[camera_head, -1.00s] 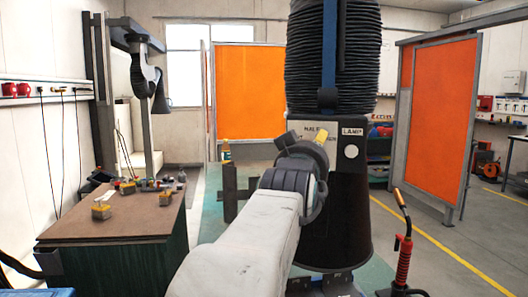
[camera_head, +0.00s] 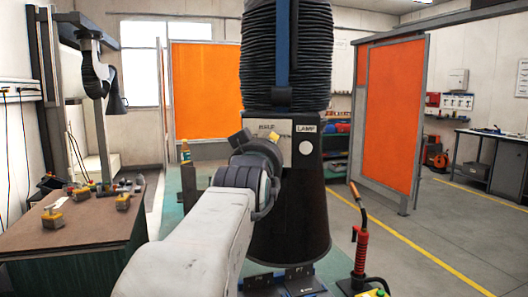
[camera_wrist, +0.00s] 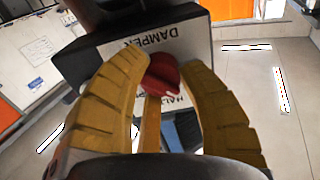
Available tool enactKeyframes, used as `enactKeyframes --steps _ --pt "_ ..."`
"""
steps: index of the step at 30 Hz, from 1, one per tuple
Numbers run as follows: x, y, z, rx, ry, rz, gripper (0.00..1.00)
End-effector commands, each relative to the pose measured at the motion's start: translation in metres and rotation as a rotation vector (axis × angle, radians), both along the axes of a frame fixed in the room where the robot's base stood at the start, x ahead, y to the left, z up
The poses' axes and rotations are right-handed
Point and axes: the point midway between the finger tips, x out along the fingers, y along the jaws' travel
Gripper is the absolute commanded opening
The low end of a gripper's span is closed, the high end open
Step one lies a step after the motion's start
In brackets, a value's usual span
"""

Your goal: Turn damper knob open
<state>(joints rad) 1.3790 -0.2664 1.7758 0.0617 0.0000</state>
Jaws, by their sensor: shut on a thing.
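The red damper knob (camera_wrist: 162,74) sits on a pale plate lettered DAMPER (camera_wrist: 166,42) in the wrist view. The plate appears upside down there, with a partly covered HALF label below the knob. My gripper (camera_wrist: 160,68) has its yellow ribbed fingers on both sides of the knob, shut on it. Which mark the knob points to, I cannot tell. In the head view, my gripper (camera_head: 262,142) is at the front of the black extraction hood (camera_head: 302,205), left of the LAMP label. My wrist hides the knob there.
A workbench (camera_head: 95,225) with small yellow-topped blocks stands at the left. Orange screens stand behind (camera_head: 205,90) and at the right (camera_head: 390,115). A red-handled torch (camera_head: 360,250) stands at the lower right. The floor beyond it is clear.

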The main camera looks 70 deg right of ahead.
Motion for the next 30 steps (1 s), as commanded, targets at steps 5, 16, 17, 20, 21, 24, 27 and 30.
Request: enactKeyframes --steps 5,16,17,20,21,24,27,30 --pt "-0.0001 -0.0001 0.0002 -0.001 0.000 0.000 0.02" --pt "0.0000 -0.0003 -0.0013 0.018 -0.103 0.000 0.02" --pt "0.0000 -0.0004 -0.0014 0.022 -0.122 0.000 0.02" --pt "0.0000 -0.0004 -0.0019 0.037 -0.201 0.000 0.02" --pt "0.0000 -0.0005 -0.0021 0.043 -0.236 0.000 0.02" --pt "0.0000 -0.0005 -0.0020 0.061 -0.328 0.000 0.02" --pt "0.0000 -0.0005 -0.0015 0.078 -0.423 0.001 0.02" --pt "0.0000 -0.0004 -0.0015 0.097 -0.516 0.000 0.02"
